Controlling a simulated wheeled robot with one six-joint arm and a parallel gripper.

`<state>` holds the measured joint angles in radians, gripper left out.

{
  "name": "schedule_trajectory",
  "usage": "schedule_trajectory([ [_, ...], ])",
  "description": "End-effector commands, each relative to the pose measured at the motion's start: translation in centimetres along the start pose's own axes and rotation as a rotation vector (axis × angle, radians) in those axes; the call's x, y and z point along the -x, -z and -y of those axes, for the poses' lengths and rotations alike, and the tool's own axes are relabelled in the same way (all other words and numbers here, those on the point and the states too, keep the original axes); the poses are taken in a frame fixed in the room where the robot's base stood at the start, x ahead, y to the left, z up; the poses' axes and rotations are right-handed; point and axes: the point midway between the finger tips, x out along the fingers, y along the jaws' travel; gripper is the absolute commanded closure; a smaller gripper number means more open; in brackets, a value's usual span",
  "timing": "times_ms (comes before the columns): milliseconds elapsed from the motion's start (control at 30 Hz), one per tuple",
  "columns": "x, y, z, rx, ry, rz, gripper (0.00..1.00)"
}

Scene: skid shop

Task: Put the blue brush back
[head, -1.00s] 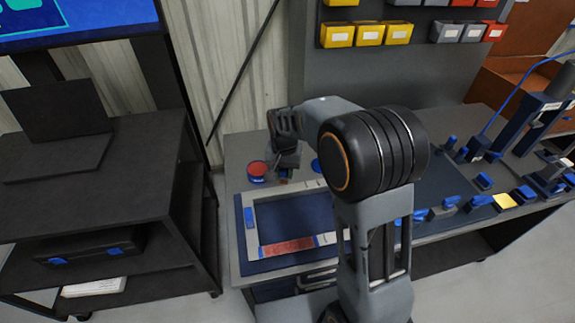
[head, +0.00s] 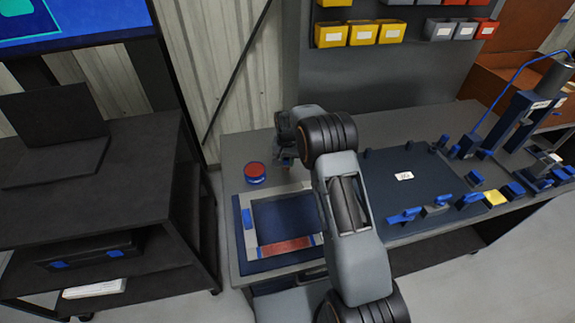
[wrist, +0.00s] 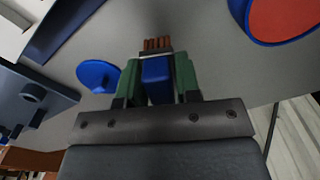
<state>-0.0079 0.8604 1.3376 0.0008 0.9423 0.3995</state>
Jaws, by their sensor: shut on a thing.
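The blue brush (wrist: 157,82) has a blue body and reddish-brown bristles. My gripper (wrist: 158,64) is shut on it, with a green finger on each side, and the bristles point away from the jaws. I cannot tell whether the bristles touch the grey bench. In the head view my gripper (head: 285,161) hangs over the back left of the bench, and the brush is hidden or too small to make out. A blue disc with a small peg (wrist: 98,75) lies beside the brush in the wrist view, apart from it.
A red-topped blue tin (head: 255,172) stands left of my gripper; it also shows in the wrist view (wrist: 285,18). A pale frame (head: 251,238) lies on a blue mat in front. A dark plate (head: 420,180) with blue clamps around it lies right. Bins (head: 362,34) hang behind.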

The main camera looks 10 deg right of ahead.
Motion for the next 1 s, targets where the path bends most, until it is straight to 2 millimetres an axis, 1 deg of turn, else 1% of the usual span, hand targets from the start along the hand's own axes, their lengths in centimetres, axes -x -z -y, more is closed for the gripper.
schedule_trajectory([
  [67, -0.7, 0.5, -0.1, -0.001, -0.001, 0.002, 0.91],
  [200, -2.4, 0.4, -0.1, -0.001, -0.001, 0.003, 0.91],
  [300, -3.2, 0.4, 0.0, 0.0, -0.001, 0.001, 0.91],
  [767, -4.1, 0.4, 0.0, -0.001, 0.0, 0.0, 0.91],
  [800, -3.9, 0.4, 0.0, -0.001, 0.0, 0.0, 0.66],
  [1000, -3.9, 0.4, 0.0, -0.001, 0.0, 0.0, 0.47],
])
